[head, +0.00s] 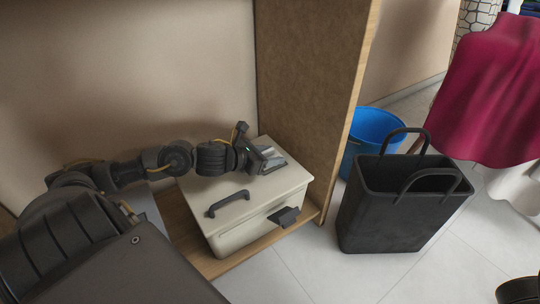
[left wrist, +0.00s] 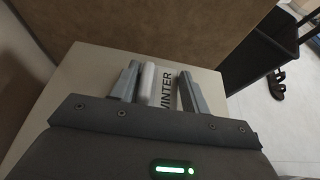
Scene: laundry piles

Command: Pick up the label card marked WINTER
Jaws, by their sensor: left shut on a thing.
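My left gripper (head: 272,159) is low over the lid of a cream box (head: 283,181), near its back edge. In the left wrist view, the WINTER label card (left wrist: 167,92) is white with black letters and lies between the two fingers of the left gripper (left wrist: 158,76). The first letter is partly covered. A pale rounded bar (left wrist: 148,82) runs along the card's left side. The left gripper is shut on the card; whether the card touches the lid I cannot tell. In the head view the gripper hides most of the card. My right gripper is not clearly visible.
The box has a dark handle (head: 228,203) on its lid and stands on a wooden shelf (head: 187,228). A wooden side panel (head: 315,90) rises right of it. Beyond are a black bag (head: 395,210), a blue bucket (head: 366,133) and magenta cloth (head: 492,90).

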